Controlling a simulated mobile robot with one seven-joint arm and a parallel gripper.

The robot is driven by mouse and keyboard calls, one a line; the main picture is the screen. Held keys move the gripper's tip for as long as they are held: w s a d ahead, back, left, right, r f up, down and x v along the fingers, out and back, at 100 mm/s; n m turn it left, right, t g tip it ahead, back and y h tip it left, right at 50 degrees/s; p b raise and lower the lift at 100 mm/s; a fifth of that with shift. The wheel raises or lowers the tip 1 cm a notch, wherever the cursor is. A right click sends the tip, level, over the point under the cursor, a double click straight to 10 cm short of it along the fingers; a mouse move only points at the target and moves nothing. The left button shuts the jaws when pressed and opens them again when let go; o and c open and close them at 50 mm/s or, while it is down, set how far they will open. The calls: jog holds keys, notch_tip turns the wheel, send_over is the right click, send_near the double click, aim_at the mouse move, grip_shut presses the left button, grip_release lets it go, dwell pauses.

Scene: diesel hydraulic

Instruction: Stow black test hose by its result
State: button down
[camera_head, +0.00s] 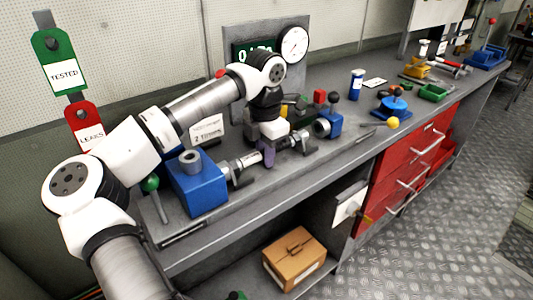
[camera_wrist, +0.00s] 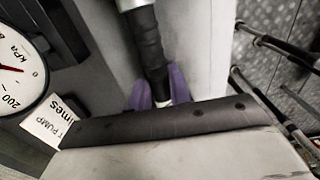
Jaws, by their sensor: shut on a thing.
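My gripper (camera_head: 268,152) has purple fingers and is low over the grey bench, between two blue blocks. In the wrist view its fingers (camera_wrist: 160,92) are shut on the black test hose (camera_wrist: 149,42), which runs away from them toward the top edge. The hose is mostly hidden by my arm in the head view. Grey metal fittings lie either side of the gripper, by the large left blue block (camera_head: 197,187) and the smaller right blue block (camera_head: 327,123). I cannot tell whether the hose touches them. A green TESTED tag (camera_head: 53,50) and a red LEAKS tag (camera_head: 81,118) are at the left.
A panel with a dial gauge (camera_head: 293,45) and green display stands behind my arm. A green-knobbed lever (camera_head: 150,184) is at the front left. Blue, yellow and green items crowd the bench's right. Red drawers (camera_head: 402,160) and a cardboard box (camera_head: 294,258) are below.

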jog(key=shift+w+d, duration=0.9)
jog(key=shift+d, duration=0.3)
jog(key=shift+r, duration=0.1)
jog(key=shift+r+p, duration=3.15)
jog(key=shift+r, duration=1.3)
jog(key=shift+f+b, duration=0.45)
jog(key=shift+f, duration=0.05)
